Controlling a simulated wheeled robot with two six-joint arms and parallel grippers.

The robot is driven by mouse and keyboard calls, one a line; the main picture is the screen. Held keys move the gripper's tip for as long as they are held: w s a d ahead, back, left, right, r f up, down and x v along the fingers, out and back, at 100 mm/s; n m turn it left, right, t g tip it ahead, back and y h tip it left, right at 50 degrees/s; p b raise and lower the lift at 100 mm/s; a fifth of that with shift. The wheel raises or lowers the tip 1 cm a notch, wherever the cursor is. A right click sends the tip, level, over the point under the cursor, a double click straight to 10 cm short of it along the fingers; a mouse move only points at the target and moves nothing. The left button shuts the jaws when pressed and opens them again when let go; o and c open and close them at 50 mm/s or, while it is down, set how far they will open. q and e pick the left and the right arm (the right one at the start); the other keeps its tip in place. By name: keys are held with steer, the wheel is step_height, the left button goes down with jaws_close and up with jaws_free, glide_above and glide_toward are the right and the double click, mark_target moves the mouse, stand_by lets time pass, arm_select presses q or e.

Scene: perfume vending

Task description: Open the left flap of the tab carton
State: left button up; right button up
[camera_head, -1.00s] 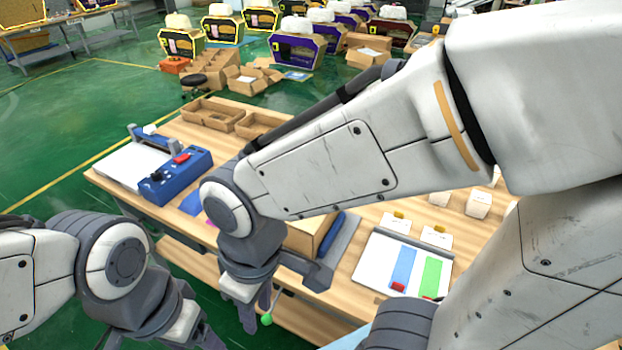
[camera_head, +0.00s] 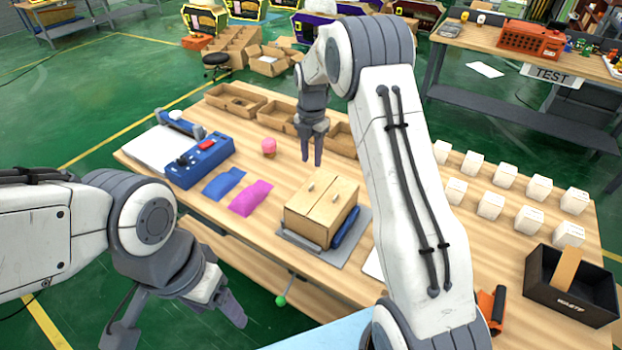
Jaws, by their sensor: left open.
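The tab carton (camera_head: 333,206) is a brown cardboard box on a grey plate (camera_head: 318,249) near the front middle of the table. Its top flaps lie flat and look closed, with a seam between them and two small tabs standing up. My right gripper (camera_head: 312,160) is empty behind the carton, above the table, pointing down with a gap between its fingers. My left gripper (camera_head: 236,312) is open and empty in front of the table's edge, to the left of the carton and apart from it.
A blue bar (camera_head: 345,229) lies against the carton's right side. Blue (camera_head: 223,183) and pink (camera_head: 250,198) pouches, a pink-topped jar (camera_head: 269,147) and a blue device (camera_head: 201,160) are to the left. White boxes (camera_head: 490,206) and a black waste bin (camera_head: 570,287) stand right.

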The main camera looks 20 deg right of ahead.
mark_target(311, 185)
step_height(311, 185, down, 10)
steer(key=p, duration=0.2)
steer(key=shift+p, duration=0.4)
jaws_close()
stand_by(1.1)
